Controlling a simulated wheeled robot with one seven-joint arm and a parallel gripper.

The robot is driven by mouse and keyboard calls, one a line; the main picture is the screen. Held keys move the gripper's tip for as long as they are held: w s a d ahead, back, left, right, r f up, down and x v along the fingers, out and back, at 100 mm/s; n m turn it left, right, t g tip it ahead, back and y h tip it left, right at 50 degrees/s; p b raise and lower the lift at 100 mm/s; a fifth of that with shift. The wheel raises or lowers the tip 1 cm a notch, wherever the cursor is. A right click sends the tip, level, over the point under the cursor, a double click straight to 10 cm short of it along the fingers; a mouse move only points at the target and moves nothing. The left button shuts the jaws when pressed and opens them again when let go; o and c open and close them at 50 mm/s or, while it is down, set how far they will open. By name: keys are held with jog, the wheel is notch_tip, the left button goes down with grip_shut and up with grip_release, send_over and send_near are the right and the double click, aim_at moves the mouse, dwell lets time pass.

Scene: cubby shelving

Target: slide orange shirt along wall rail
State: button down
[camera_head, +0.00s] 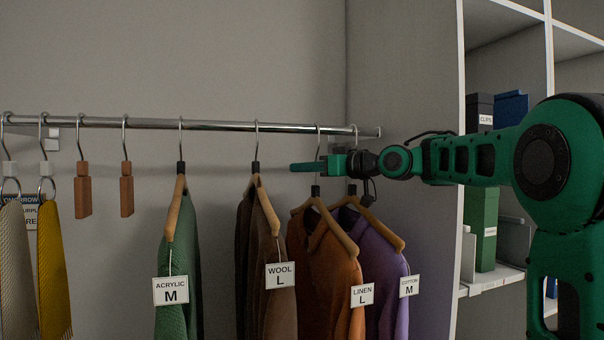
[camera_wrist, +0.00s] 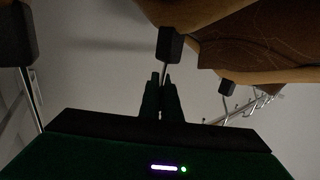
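The orange shirt (camera_head: 328,272) hangs on a wooden hanger from the rail, with a tag reading LINEN L. The metal wall rail (camera_head: 215,124) runs across the head view. My gripper (camera_head: 305,167) reaches in from the right just below the rail, at the height of the orange shirt's hook. In the wrist view, the fingers of my gripper (camera_wrist: 162,95) are close together on either side of a thin metal hanger hook (camera_wrist: 164,68) below its black collar. They look closed on it. The contact itself is dark and small.
A purple shirt (camera_head: 385,268) hangs close to the right, by the rail's end. A brown shirt (camera_head: 258,275) and a green shirt (camera_head: 178,278) hang to the left, with rail gaps between. Cubby shelving (camera_head: 500,280) stands right.

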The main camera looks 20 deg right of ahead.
dwell(0.4)
jog(key=c, duration=1.9)
grip_release()
